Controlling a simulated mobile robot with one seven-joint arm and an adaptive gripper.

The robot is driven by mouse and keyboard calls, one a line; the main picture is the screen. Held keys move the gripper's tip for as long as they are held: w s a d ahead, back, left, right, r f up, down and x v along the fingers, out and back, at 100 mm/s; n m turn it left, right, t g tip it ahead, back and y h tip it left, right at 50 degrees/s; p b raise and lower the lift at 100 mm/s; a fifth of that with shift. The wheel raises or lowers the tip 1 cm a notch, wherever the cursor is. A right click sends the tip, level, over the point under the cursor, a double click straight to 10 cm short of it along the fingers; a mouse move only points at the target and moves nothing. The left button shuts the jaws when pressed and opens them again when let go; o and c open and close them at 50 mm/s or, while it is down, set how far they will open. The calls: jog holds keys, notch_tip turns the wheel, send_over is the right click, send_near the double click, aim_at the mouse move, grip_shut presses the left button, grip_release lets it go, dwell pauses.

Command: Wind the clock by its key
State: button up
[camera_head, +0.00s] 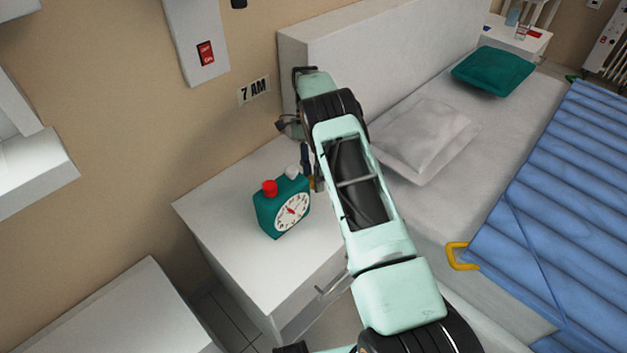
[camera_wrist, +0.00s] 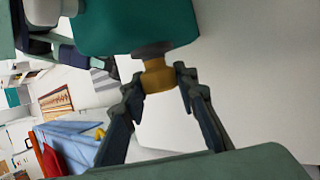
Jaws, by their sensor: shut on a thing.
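The teal clock (camera_head: 282,207) stands on the white bedside table (camera_head: 215,203), with its white dial facing the front and a red button and a pale button on top. In the wrist view the clock's teal body (camera_wrist: 135,25) fills the top middle. The brass-yellow key (camera_wrist: 158,76) sticks out from the clock on a dark shaft. My gripper (camera_wrist: 160,84) has one finger on each side of the key and is shut on it. In the head view my gripper (camera_head: 308,172) is behind the clock, mostly hidden by my arm.
The bed with a grey pillow (camera_head: 424,138), a teal pillow (camera_head: 493,70) and a blue cover (camera_head: 570,200) lies to the right. A "7 AM" sign (camera_head: 254,91) and a red switch (camera_head: 206,52) are on the wall. The front left of the bedside table is clear.

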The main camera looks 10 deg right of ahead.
jog(key=o, duration=1.2)
jog(key=shift+a, duration=0.15)
notch_tip(320, 180, up, 10)
